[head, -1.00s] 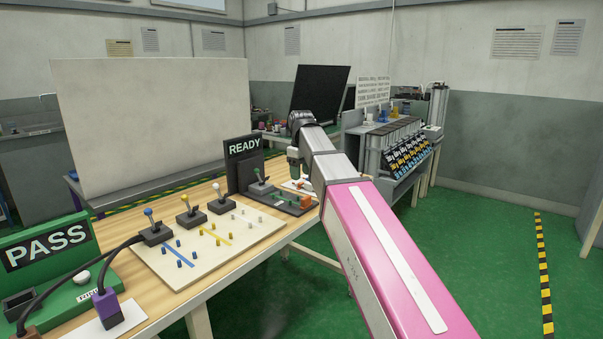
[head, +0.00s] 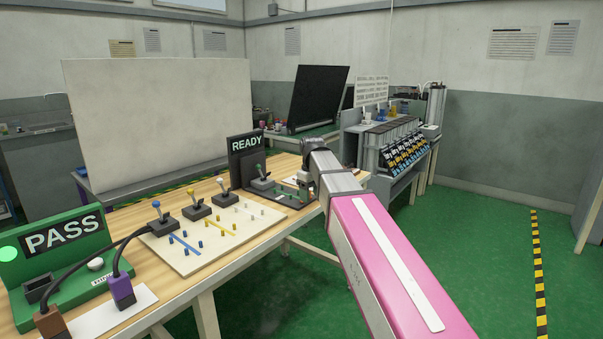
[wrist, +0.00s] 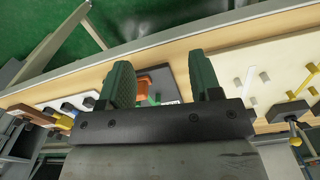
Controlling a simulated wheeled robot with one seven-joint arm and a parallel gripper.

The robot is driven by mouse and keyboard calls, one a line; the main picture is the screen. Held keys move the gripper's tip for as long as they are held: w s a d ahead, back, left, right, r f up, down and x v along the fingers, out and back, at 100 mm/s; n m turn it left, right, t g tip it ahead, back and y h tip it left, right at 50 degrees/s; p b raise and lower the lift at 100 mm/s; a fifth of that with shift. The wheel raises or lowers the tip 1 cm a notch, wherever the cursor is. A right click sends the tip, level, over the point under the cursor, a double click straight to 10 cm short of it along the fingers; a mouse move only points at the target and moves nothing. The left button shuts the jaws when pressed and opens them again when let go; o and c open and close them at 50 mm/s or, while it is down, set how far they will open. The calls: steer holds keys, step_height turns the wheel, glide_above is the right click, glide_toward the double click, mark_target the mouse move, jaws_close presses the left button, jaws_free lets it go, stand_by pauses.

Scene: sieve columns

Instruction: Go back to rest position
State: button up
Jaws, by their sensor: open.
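My gripper (wrist: 162,75) is open in the wrist view, with its two dark green fingers apart and nothing held between them. Past the fingers lies a dark fixture (wrist: 177,82) with an orange block (wrist: 155,79). In the head view my pink and grey arm reaches forward over the right end of the wooden table (head: 208,318). The arm's end is beside the black READY stand (head: 246,158) and its dark base with a green-topped lever (head: 262,180). My fingers are mostly hidden there by the arm.
A cream board (head: 205,245) with levers and coloured pegs lies mid-table. The green PASS box (head: 65,262) with cables stands at left, its round lamp (head: 9,253) lit green. A rack of columns (head: 405,150) stands behind right. Green floor (head: 470,235) at right is clear.

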steer(key=s+d+f+m, duration=0.2)
steer(key=s+d+f, duration=0.3)
steer(key=f, duration=0.5)
steer(key=s+d+f+m, duration=0.3)
steer(key=s+d+f, duration=0.2)
steer(key=f, duration=0.5)
steer(key=s+d+f+m, duration=0.3)
steer(key=s+d+f, duration=0.2)
steer(key=f, duration=0.5)
steer(key=shift+s+d, duration=0.2)
steer(key=shift+s, duration=1)
